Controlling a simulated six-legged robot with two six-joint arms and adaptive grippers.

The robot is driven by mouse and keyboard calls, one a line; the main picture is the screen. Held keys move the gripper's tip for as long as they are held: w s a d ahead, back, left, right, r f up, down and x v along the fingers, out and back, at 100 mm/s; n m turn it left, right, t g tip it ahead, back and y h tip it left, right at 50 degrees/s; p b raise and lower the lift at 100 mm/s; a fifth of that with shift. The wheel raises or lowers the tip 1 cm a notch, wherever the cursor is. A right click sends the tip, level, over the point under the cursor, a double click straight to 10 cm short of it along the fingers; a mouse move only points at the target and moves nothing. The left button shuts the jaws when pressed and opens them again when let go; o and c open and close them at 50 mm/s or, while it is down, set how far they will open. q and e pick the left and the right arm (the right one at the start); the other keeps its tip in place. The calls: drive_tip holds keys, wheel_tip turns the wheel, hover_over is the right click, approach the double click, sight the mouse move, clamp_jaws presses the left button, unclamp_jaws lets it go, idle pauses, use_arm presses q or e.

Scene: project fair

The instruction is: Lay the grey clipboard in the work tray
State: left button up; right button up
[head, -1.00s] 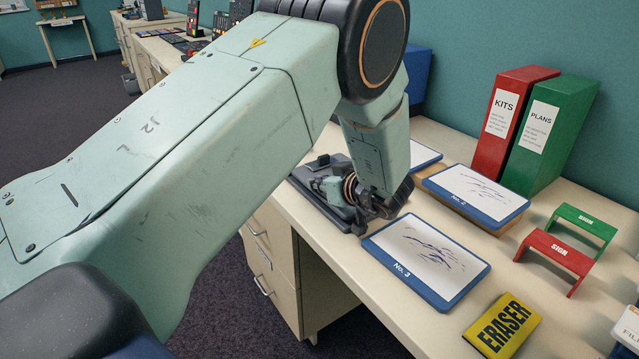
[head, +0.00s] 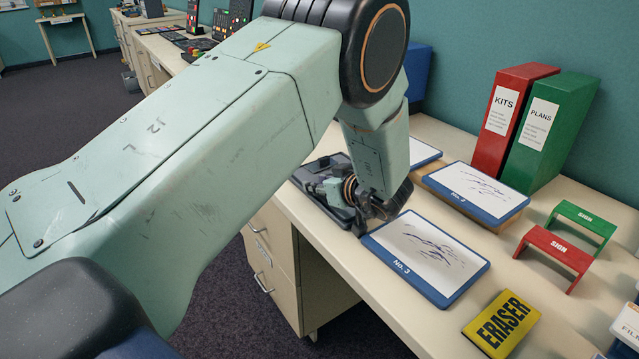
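A dark grey, flat, tray-like thing (head: 341,213) lies at the table's front edge, partly hidden behind my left arm. Something dark shows on it, but I cannot tell whether this is the grey clipboard. No other grey clipboard shows clearly. My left gripper (head: 368,212) points down at the right end of the dark thing, close to the blue-framed No. 3 board. Its fingers are small and dark against it, so I cannot tell whether they are open or hold anything. My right gripper is out of view.
The No. 3 board (head: 427,258) lies just right of the gripper. The No. 2 board (head: 476,194) rests on a wooden block behind it.

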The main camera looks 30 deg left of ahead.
use_arm(q)
drive_tip(key=shift+r, duration=0.45)
wheel_tip(320, 180, up, 3)
drive_tip(key=p, duration=0.2)
hover_over(347, 214)
drive_tip(key=a, duration=0.3)
drive_tip(key=shift+w+a+r, duration=0.1)
drive_tip(key=shift+w+r, duration=0.1)
drive_tip(key=shift+w, duration=0.1)
drive_tip(key=shift+s+d+p, duration=0.15)
drive_tip(key=shift+d+p, duration=0.2)
